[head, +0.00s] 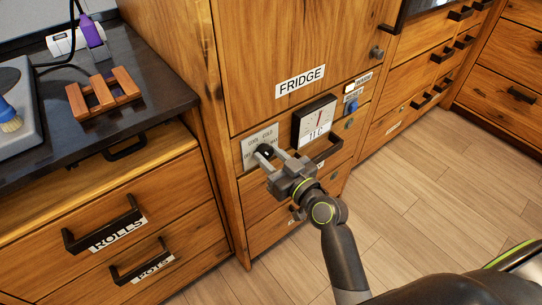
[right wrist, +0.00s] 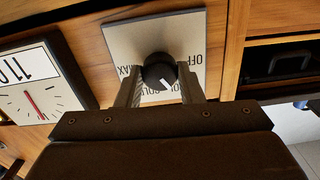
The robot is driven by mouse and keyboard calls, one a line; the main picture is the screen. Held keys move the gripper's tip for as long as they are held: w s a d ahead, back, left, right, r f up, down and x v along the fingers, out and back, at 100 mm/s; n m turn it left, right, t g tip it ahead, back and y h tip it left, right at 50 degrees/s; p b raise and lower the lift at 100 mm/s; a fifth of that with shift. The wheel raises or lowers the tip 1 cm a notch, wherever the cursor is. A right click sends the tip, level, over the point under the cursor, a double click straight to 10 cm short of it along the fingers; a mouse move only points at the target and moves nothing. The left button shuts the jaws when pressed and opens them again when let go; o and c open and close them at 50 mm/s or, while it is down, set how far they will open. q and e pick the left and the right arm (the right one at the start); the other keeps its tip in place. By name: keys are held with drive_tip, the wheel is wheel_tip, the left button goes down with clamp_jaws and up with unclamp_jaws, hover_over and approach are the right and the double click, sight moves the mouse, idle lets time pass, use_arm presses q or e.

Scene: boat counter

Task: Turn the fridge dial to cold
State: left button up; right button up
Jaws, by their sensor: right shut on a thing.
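The fridge dial (right wrist: 157,75) is a black round knob on a pale plate (right wrist: 112,36) with OFF, COOL, COLD and MAX lettering, upside down in the right wrist view. The knob's white mark points down and slightly right there, towards the partly hidden COOL lettering. In the head view, the plate (head: 249,141) is on the wooden front below the FRIDGE label (head: 300,81). My right gripper (head: 265,153) is shut on the dial, with one finger on each side of it; the fingers also show in the right wrist view (right wrist: 161,88). My left gripper is out of view.
A gauge with a red needle (head: 317,120), reading about 11 C, is right of the dial. A dark drawer handle (head: 328,149) is close beside my right gripper. The counter (head: 140,67) at left holds a wooden rack (head: 104,92). Open floor (head: 430,170) lies at right.

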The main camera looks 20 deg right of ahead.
drive_tip(key=shift+m, duration=0.7)
drive_tip(key=shift+m+p, duration=0.45)
drive_tip(key=shift+m, duration=0.35)
drive_tip(key=m+p, duration=0.1)
drive_tip(key=m, duration=0.1)
drive_tip(key=shift+m, duration=0.3)
drive_tip(key=m+p, duration=0.1)
drive_tip(key=m, duration=0.4)
drive_tip(key=shift+m+p, duration=0.3)
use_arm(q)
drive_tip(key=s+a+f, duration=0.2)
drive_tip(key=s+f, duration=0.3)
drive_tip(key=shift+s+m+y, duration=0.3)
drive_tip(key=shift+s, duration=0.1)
use_arm(e)
drive_tip(key=shift+m, duration=0.3)
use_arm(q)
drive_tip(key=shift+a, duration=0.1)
